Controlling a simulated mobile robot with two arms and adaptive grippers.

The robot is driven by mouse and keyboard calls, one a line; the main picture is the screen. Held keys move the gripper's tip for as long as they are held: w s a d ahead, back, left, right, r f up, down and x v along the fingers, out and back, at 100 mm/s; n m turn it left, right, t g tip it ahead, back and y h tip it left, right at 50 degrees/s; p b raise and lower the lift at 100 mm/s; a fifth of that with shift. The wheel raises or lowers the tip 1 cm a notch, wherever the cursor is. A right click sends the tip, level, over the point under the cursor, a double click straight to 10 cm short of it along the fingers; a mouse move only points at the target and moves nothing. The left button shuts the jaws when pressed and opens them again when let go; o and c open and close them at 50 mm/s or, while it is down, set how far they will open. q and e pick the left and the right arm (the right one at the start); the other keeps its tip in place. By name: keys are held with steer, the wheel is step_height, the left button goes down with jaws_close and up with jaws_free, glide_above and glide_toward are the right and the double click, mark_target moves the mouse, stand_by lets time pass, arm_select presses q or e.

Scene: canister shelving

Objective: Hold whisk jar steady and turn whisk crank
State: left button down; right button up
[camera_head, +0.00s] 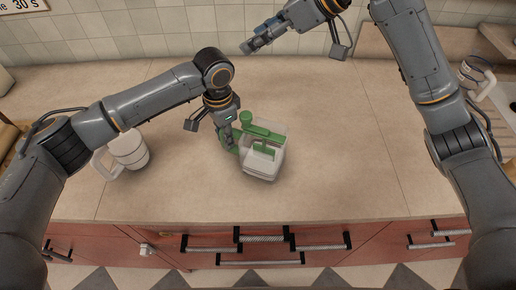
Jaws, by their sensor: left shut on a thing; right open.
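The whisk jar (260,164) is a clear, squarish container with green parts, standing on the counter near the middle. Its green crank (258,130) lies across the top, with an upright round knob (246,118) at the left end. My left gripper (231,141) is shut on the jar at its left side, by the green handle, which the fingers partly hide. My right gripper (252,46) is open and empty, up behind the jar near the tiled wall, pointing left. It is well apart from the crank.
A white mug-like jug (128,150) stands on the counter left of the jar. Another white mug (474,76) is at the far right. The counter (330,190) is clear right of the jar. Its front edge runs above red drawers (345,262).

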mark_target(246, 115)
steer(key=s+f+g+h, duration=0.2)
steer(key=s+f+h, duration=0.3)
steer(key=s+f, duration=0.1)
steer(key=shift+n, duration=0.3)
steer(key=x, duration=1.1)
steer(key=shift+s+d+f, duration=0.15)
steer(key=shift+d+f, duration=0.05)
steer(key=shift+d, duration=0.05)
steer(key=shift+c, duration=0.2)
jaws_close()
